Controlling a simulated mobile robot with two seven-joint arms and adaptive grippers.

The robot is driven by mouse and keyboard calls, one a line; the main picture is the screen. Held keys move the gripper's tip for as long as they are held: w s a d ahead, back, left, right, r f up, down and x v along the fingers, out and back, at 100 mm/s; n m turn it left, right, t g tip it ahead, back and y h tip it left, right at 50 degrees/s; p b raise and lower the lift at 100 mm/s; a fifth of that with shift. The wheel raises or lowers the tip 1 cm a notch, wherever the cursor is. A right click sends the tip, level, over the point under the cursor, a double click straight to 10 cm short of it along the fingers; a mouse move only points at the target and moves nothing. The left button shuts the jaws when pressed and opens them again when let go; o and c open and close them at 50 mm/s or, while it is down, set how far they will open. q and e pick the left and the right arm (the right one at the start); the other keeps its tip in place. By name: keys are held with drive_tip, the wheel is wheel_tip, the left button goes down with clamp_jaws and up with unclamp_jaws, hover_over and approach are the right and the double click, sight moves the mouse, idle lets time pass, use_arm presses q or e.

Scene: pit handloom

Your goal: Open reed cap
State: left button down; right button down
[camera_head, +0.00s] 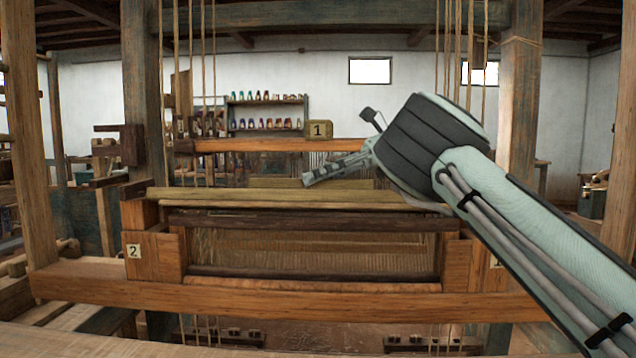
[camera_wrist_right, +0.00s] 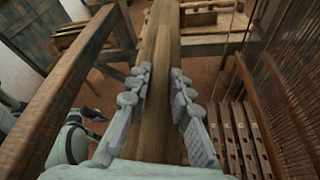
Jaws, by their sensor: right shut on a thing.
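The reed cap (camera_head: 290,196) is a long yellowish-brown wooden bar lying across the top of the batten frame, above the reed (camera_head: 310,245). My right gripper (camera_head: 308,180) reaches in from the right in the head view, low over the middle of the cap. In the right wrist view the fingers of my right gripper (camera_wrist_right: 160,85) stand on both sides of the wooden bar of the cap (camera_wrist_right: 157,55) and are shut on it. The lower finger contact is hidden by the bar. My left gripper is not in the head view.
Wooden blocks marked 1 (camera_head: 319,129) and 2 (camera_head: 153,258) sit on the loom. Upright posts (camera_head: 145,90) and (camera_head: 520,90) and hanging cords flank the cap. A front beam (camera_head: 300,300) crosses below. A shelf of colourful spools (camera_head: 265,114) stands far back.

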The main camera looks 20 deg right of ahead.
drive_tip(key=shift+w+d+r+m+g+y, duration=0.1)
drive_tip(key=shift+w+d+m+g+y, duration=0.15)
drive_tip(key=shift+w+m, duration=0.2)
drive_tip(key=shift+w+d+r+m+g+y, duration=0.15)
drive_tip(key=shift+w+m+g, duration=0.2)
drive_tip(key=shift+m, duration=0.2)
drive_tip(key=shift+a, duration=0.1)
